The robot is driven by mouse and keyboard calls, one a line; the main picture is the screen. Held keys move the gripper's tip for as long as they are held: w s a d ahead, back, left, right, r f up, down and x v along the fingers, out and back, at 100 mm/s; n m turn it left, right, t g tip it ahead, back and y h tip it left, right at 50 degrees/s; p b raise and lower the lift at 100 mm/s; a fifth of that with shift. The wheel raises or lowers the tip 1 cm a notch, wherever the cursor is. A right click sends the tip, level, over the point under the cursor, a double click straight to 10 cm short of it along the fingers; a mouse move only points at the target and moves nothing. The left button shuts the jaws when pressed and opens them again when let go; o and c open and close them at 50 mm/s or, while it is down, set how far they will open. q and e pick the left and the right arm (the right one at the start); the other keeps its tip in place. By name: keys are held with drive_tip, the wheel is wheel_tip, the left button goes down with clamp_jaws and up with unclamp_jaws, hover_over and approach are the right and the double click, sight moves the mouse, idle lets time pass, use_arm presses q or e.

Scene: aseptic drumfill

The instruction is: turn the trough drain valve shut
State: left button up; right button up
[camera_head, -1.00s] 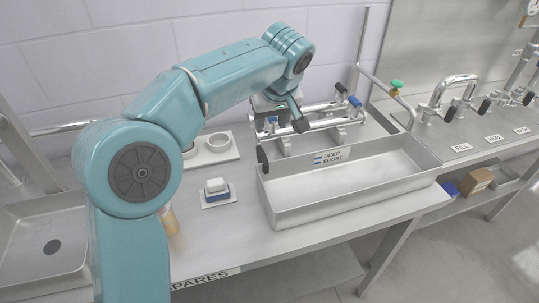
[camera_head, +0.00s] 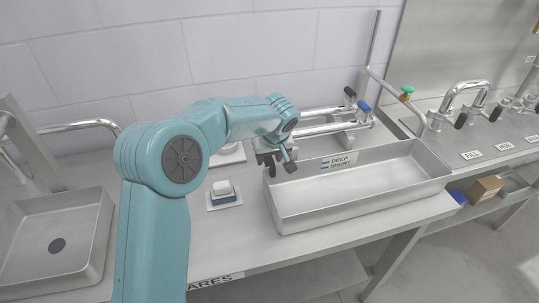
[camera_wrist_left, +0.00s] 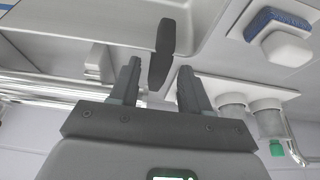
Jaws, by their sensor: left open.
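The trough (camera_head: 350,205) is a long steel basin on the bench in the head view, with a "DEEP SHORT" label on its back. A black lever handle, which looks like the drain valve's (camera_head: 271,167), stands at its left end. In the left wrist view the handle (camera_wrist_left: 161,48) points between the two fingers, with a gap on each side. My left gripper (camera_head: 278,163) is open at the trough's left end; its fingers (camera_wrist_left: 158,72) straddle the handle's near end without gripping it. The valve body is hidden. My right gripper is out of view.
A blue-and-white block (camera_head: 223,193) sits on a small plate left of the trough. Steel pipes (camera_head: 335,128) with black and blue ends run behind the trough. A sink (camera_head: 55,245) is at far left.

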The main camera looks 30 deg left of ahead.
use_arm(q)
drive_tip(key=shift+w+f, duration=0.15)
drive_tip(key=shift+f, duration=0.05)
drive_tip(key=shift+r, duration=0.1)
clamp_jaws()
